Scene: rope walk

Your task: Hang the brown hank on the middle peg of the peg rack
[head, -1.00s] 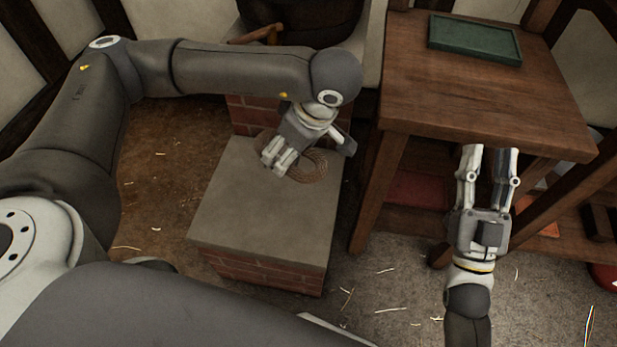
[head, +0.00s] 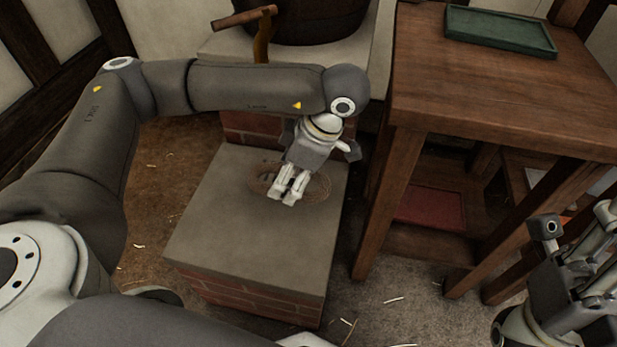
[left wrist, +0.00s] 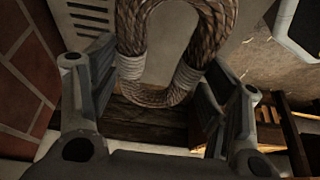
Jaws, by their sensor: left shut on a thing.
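The brown hank (head: 318,188) is a coil of rope over the top of the brick block (head: 235,235) in the head view. My left gripper (head: 284,198) is shut on it and covers its middle. In the left wrist view the hank (left wrist: 205,38) is a loop with pale bindings between the two fingers. I cannot tell whether it still touches the block. My right gripper (head: 577,222) is at the right edge of the head view, partly cut off, with its fingers apart and nothing seen between them. The peg rack is not in view.
A wooden table (head: 480,80) with a green tray (head: 500,32) stands right of the block. A red tray (head: 430,207) lies on its lower shelf. A dark tub (head: 310,18) and a wooden-handled tool (head: 262,32) are behind the block. The block's front top is clear.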

